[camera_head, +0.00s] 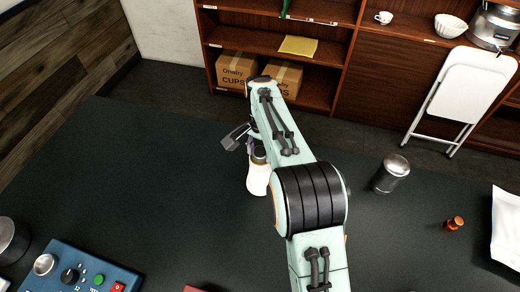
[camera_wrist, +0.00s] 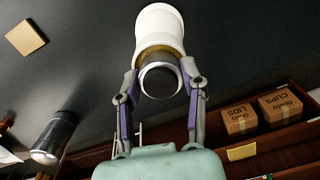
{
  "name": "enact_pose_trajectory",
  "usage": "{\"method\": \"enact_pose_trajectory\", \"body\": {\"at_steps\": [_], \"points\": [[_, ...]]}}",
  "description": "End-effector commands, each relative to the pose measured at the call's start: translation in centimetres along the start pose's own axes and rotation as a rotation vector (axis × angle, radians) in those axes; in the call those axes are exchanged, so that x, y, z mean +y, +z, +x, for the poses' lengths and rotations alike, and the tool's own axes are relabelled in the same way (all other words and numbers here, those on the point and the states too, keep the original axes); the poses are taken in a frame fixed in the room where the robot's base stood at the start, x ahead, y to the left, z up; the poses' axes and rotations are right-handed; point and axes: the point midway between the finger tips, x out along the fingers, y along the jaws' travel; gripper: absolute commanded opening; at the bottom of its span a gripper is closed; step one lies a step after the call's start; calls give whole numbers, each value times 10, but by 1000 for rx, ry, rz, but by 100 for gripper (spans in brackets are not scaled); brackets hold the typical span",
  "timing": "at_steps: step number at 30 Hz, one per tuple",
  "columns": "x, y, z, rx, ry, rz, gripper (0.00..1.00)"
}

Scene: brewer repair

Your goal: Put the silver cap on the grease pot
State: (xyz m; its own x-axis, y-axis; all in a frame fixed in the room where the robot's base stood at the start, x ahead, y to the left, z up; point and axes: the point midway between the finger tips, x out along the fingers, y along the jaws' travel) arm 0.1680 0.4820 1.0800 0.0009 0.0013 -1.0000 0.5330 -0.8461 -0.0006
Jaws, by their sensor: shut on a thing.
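The white grease pot (camera_head: 258,181) stands upright on the dark table beside my arm. It also shows in the wrist view (camera_wrist: 160,24). The silver cap (camera_wrist: 160,80) is between my fingers, at the mouth of the pot. In the head view the cap (camera_head: 259,155) looks dark and is partly hidden by my gripper and arm. My gripper (camera_wrist: 160,72) is shut on the cap, with one finger on each side. The cap looks roughly in line with the pot's neck; I cannot tell whether it is seated or just above.
A dark canister with a silver top (camera_head: 391,173) and a small orange-brown bottle (camera_head: 454,223) stand to the right. A blue control box (camera_head: 75,272) is at the front left. A tan square (camera_wrist: 26,38) lies on the table. The table left of the pot is clear.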

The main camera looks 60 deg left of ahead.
Motion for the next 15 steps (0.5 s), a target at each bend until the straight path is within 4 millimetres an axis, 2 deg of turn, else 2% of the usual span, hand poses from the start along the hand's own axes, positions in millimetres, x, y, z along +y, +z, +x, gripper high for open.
{"method": "enact_pose_trajectory", "body": {"at_steps": [1, 2, 3, 4, 15], "points": [[0, 0, 2, -1, 1, 0, 2], [0, 0, 2, -1, 1, 0, 51], [0, 0, 2, -1, 1, 0, 63], [0, 0, 2, -1, 1, 0, 68], [0, 0, -4, 1, -1, 0, 68]]}}
